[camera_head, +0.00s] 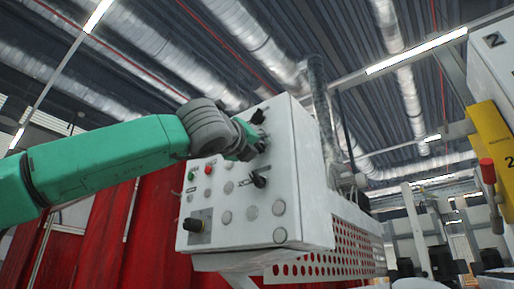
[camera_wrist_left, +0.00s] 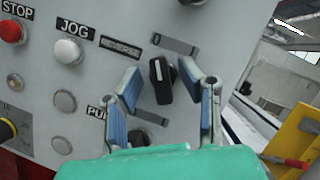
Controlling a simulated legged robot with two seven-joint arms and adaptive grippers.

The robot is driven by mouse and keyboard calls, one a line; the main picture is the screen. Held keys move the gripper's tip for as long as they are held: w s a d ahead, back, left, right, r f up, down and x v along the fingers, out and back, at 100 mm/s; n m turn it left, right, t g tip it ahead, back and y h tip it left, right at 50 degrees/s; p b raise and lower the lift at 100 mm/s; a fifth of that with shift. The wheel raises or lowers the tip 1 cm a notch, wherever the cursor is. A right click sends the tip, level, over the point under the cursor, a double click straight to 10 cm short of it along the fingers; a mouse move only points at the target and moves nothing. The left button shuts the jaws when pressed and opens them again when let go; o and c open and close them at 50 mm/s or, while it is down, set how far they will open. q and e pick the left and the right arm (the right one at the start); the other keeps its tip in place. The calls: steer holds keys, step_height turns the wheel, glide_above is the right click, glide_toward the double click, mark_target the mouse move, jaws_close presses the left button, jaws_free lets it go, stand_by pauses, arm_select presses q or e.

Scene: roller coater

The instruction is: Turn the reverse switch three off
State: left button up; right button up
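A white control panel (camera_head: 240,210) carries round buttons and black rotary switches. In the left wrist view, a black rotary switch (camera_wrist_left: 160,82) with a pale pointer line sits right of a dark label that seems to read REVERSE (camera_wrist_left: 121,48). My left gripper (camera_wrist_left: 163,88) is open, with a blue-padded finger on each side of this switch; I cannot tell if either pad touches it. In the head view, my left gripper (camera_head: 252,144) is at the panel face and hides part of it. One black switch (camera_head: 259,181) shows just below it. My right gripper is not in view.
A red STOP button (camera_wrist_left: 12,32) and a white JOG button (camera_wrist_left: 68,52) lie left of the fingers. A black knob (camera_head: 196,225) protrudes at the panel's lower left. A yellow post with a red-topped part (camera_head: 487,170) stands at right.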

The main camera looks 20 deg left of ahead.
arm_select(q)
steer(key=shift+a, duration=0.1)
steer(key=shift+s, duration=0.2)
steer(key=v, duration=1.1)
steer(key=shift+s+a+f, duration=0.15)
steer(key=shift+a+f, duration=0.05)
steer(key=shift+d, duration=0.1)
